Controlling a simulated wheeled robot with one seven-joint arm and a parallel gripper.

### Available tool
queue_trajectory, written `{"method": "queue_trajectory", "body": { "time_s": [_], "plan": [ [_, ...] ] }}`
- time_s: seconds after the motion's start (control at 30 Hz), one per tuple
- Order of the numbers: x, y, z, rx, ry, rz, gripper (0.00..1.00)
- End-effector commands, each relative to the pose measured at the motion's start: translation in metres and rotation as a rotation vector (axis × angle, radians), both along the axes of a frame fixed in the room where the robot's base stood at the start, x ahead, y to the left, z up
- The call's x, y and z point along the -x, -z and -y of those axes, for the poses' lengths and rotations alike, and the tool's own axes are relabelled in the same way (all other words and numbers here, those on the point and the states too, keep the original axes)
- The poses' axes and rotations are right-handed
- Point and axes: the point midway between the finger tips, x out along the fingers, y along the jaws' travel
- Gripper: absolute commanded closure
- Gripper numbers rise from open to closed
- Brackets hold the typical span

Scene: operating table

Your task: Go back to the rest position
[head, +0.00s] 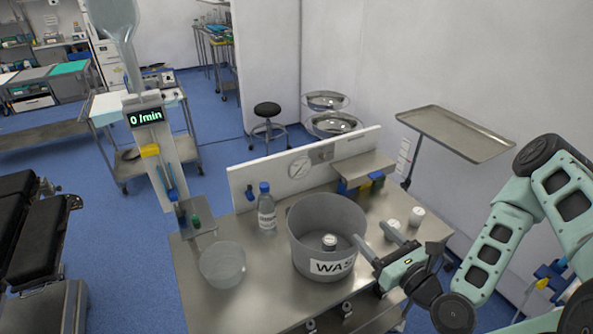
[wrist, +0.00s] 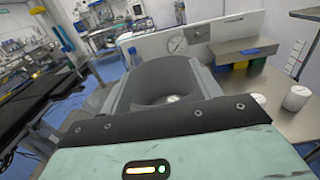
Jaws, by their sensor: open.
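My gripper (head: 378,243) is open, with its fingers apart at the right rim of the grey waste bin (head: 310,225). Its fingers look empty. The bin, labelled "WAS", stands on the metal table (head: 200,290), and a small white-capped container (head: 329,241) sits inside it. In the wrist view the bin (wrist: 140,85) shows just beyond the gripper body, with the white item (wrist: 172,99) inside. I cannot tell whether a finger touches the rim.
A blue-capped bottle (head: 266,210) and a translucent bowl (head: 222,265) stand left of the bin. White jars (head: 417,216) stand behind my gripper. A low white panel (head: 290,170) edges the table's back. A tray on a stand (head: 455,134) is at the back right.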

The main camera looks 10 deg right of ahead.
Motion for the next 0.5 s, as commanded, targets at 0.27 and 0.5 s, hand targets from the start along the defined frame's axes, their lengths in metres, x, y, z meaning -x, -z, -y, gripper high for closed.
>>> {"method": "queue_trajectory", "body": {
  "time_s": [0.27, 0.5],
  "plan": [
    [-0.007, 0.017, -0.032, 0.311, -0.212, 0.018, 0.37],
    [-0.004, 0.052, -0.076, 0.982, -0.666, 0.119, 0.37]
  ]
}}
